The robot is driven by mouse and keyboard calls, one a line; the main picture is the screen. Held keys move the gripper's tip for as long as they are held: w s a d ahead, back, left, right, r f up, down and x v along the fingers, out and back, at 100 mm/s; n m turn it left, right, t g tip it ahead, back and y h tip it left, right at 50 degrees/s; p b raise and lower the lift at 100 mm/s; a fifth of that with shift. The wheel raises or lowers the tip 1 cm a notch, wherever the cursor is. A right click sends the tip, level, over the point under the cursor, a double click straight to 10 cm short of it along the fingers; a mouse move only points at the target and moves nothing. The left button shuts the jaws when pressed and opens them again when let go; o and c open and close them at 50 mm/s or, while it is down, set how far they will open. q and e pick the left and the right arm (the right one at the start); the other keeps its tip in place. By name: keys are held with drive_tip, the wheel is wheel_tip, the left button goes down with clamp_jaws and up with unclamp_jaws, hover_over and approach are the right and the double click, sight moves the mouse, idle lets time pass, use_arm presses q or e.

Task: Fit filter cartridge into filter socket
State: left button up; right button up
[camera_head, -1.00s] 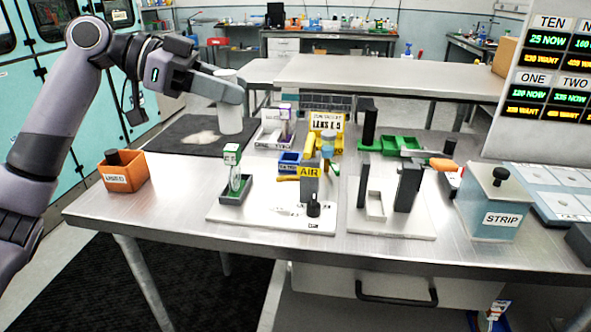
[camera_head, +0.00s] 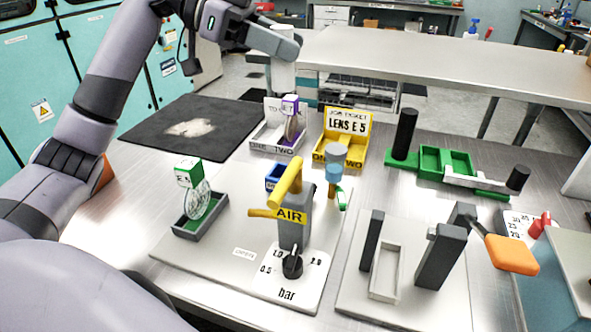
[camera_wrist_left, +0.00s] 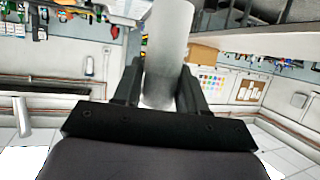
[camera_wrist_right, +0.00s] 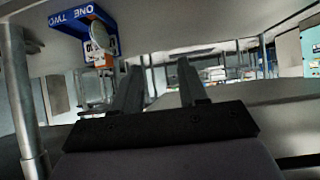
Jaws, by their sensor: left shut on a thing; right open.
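A plain white cylinder, which looks like the filter cartridge (camera_head: 283,76), is in my left gripper (camera_head: 284,46) at the top of the head view. It hangs roughly upright beyond the bench's far side. In the left wrist view, the cartridge (camera_wrist_left: 168,45) sits between the two dark fingers of the left gripper (camera_wrist_left: 163,88), which are shut on it. I cannot make out a filter socket with certainty in any view. My right gripper (camera_wrist_right: 160,82) is open and empty in its wrist view; it is not seen in the head view.
The bench holds an AIR regulator (camera_head: 291,225), a lens in a grey tray (camera_head: 187,228), a yellow LENS E 5 box (camera_head: 362,142), green trays (camera_head: 446,160) and an orange-handled clamp fixture (camera_head: 437,262). The black mat (camera_head: 165,138) is mostly clear. In the right wrist view, a blue tray (camera_wrist_right: 60,22) shows.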

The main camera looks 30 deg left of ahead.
use_arm(q)
wheel_tip(320, 180, down, 20)
drive_tip(key=shift+s+r+b, duration=0.1)
drive_tip(key=shift+r+b, duration=0.05)
drive_tip(key=shift+b, duration=0.85)
use_arm(e)
drive_tip(key=shift+a+f, duration=0.2)
drive_tip(key=shift+f, duration=0.55)
use_arm(q)
drive_tip(key=o, duration=1.1)
drive_tip(key=shift+c, duration=0.2)
use_arm(e)
drive_tip(key=shift+f, duration=0.1)
use_arm(q)
drive_tip(key=b+v, duration=0.2)
drive_tip(key=v, duration=1)
use_arm(e)
drive_tip(key=shift+w+a+f, duration=0.15)
drive_tip(key=shift+a+f, duration=0.05)
drive_tip(key=shift+f, duration=0.25)
use_arm(q)
drive_tip(key=shift+r, duration=0.15)
